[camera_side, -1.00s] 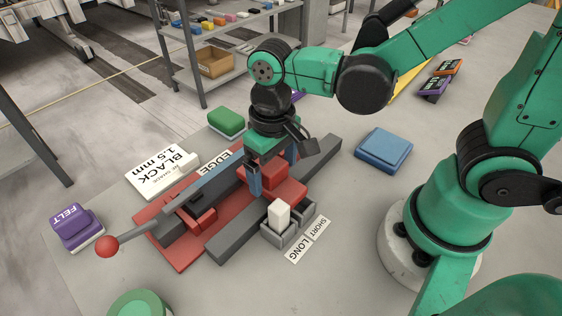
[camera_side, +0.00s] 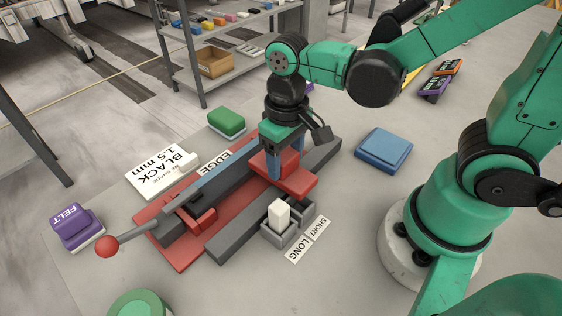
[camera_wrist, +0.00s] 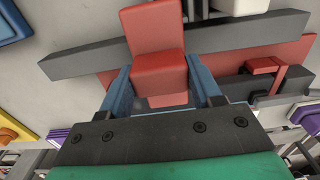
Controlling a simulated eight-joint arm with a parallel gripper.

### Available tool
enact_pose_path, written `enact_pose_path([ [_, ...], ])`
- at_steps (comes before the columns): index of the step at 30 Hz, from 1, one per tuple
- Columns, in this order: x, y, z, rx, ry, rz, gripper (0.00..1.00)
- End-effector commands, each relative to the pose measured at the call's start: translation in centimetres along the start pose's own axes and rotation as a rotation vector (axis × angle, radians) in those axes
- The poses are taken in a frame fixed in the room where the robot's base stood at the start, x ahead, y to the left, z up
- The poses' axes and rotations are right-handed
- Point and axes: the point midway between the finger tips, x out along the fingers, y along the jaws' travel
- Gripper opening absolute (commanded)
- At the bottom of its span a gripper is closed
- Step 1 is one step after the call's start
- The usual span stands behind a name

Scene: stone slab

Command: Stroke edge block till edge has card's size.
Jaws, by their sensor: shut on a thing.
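My gripper (camera_side: 284,165) is shut on the red edge block (camera_side: 299,183), which has a raised grip and a wider foot. In the wrist view my blue fingers (camera_wrist: 162,92) stand on both sides of the red block (camera_wrist: 158,70).
A lever with a red ball (camera_side: 107,246) sticks out left. Purple FELT (camera_side: 76,227), green (camera_side: 227,121) and blue (camera_side: 384,150) blocks stand around.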

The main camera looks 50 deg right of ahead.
Motion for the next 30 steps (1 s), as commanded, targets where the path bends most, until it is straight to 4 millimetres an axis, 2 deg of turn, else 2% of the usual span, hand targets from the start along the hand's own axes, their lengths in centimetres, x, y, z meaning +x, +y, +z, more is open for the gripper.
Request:
enact_pose_path([
  [9, 0.0, 7.7, 0.1, 0.011, -0.002, 0.0, 0.0],
  [15, 0.0, 10.9, 0.1, 0.007, -0.002, 0.0, 0.0],
  [21, 0.0, 12.2, 0.0, 0.002, -0.002, 0.001, 0.0],
  [30, 0.0, 12.5, 0.0, 0.003, -0.001, 0.006, 0.0],
])
